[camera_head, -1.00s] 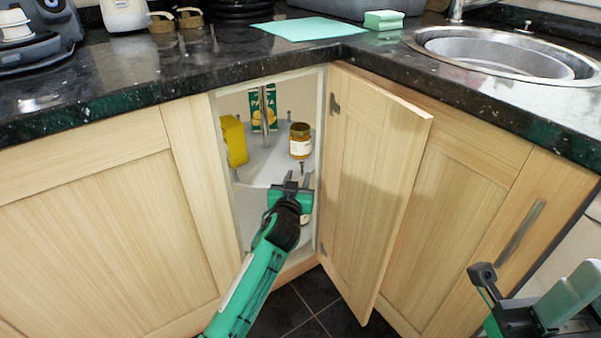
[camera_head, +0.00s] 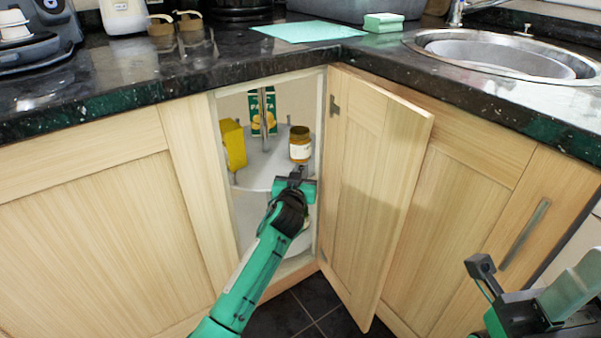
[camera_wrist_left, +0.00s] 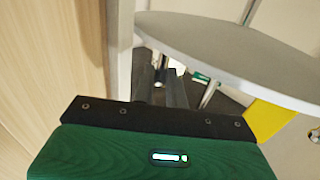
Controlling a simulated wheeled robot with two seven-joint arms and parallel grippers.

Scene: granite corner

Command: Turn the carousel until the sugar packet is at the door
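The carousel (camera_head: 262,178) is a pale round shelf inside the open corner cupboard; its rim (camera_wrist_left: 230,48) crosses the left wrist view. On it stand a yellow packet (camera_head: 234,146) at the left, a green box marked PASTA (camera_head: 262,110) at the back and a brown jar with a pale label (camera_head: 300,145) at the right. I cannot read a label on the yellow packet. My left gripper (camera_head: 296,172) is in the doorway at the carousel's front edge, below the jar. Its fingers (camera_wrist_left: 160,88) show a narrow gap; contact is unclear. My right gripper (camera_head: 485,272) is at lower right, its fingers partly hidden.
The cupboard door (camera_head: 375,190) stands open to the right of my left arm. The door frame (camera_head: 226,190) is close on the left. The granite worktop (camera_head: 120,85) overhangs the opening. Small posts stand on the shelf, with a central pole (camera_head: 263,120).

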